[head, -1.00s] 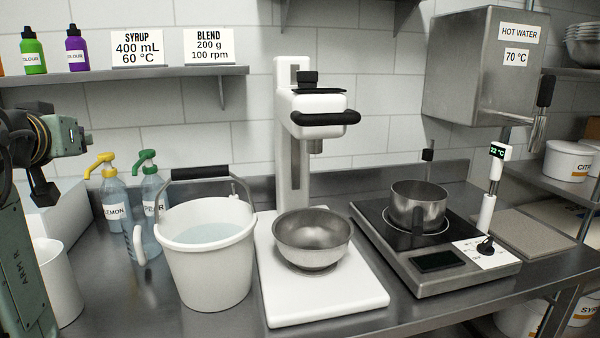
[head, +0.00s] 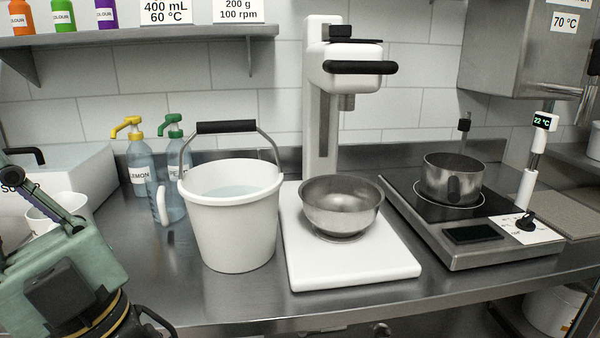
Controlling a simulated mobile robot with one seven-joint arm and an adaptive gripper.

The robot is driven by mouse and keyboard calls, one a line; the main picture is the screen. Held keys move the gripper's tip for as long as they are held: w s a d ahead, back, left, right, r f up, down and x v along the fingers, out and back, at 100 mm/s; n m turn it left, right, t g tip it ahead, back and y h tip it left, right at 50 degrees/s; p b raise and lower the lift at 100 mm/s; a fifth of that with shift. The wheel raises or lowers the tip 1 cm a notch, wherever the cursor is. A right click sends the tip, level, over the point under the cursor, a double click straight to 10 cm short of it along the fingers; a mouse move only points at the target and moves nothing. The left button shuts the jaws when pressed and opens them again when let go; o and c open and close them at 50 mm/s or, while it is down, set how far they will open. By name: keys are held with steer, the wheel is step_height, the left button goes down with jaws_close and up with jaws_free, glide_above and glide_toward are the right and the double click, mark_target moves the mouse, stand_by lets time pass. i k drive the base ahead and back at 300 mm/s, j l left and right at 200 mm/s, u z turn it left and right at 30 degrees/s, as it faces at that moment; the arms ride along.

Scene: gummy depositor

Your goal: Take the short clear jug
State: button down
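A clear jug (head: 154,202) with a pale handle and faint marks stands on the steel counter, just left of the white bucket (head: 237,238). The bucket and the bottles crowd it, and I cannot make out its full outline or height. A white jug-like vessel (head: 47,212) stands farther left, partly behind my arm. My green and black arm fills the lower left corner. I cannot make out my gripper's fingertips in the head view.
Pump bottles with yellow (head: 138,168) and green (head: 174,165) tops stand behind the jug. A mixer stand (head: 322,140) with a steel bowl (head: 341,208) and a hot plate (head: 455,238) with a pot (head: 450,180) are to the right. A white box (head: 85,165) is at left.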

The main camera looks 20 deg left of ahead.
mark_target(168, 208)
steer(key=l+u, duration=0.1)
steer(key=u, duration=2)
steer(key=k+l+u, duration=0.25)
steer(key=l+u, duration=0.25)
steer(key=k+l+u, duration=0.2)
steer(key=u, duration=0.25)
steer(key=k+l+u, duration=0.15)
steer(key=k+l, duration=0.4)
steer(key=i+l, duration=0.1)
steer(key=l, duration=0.2)
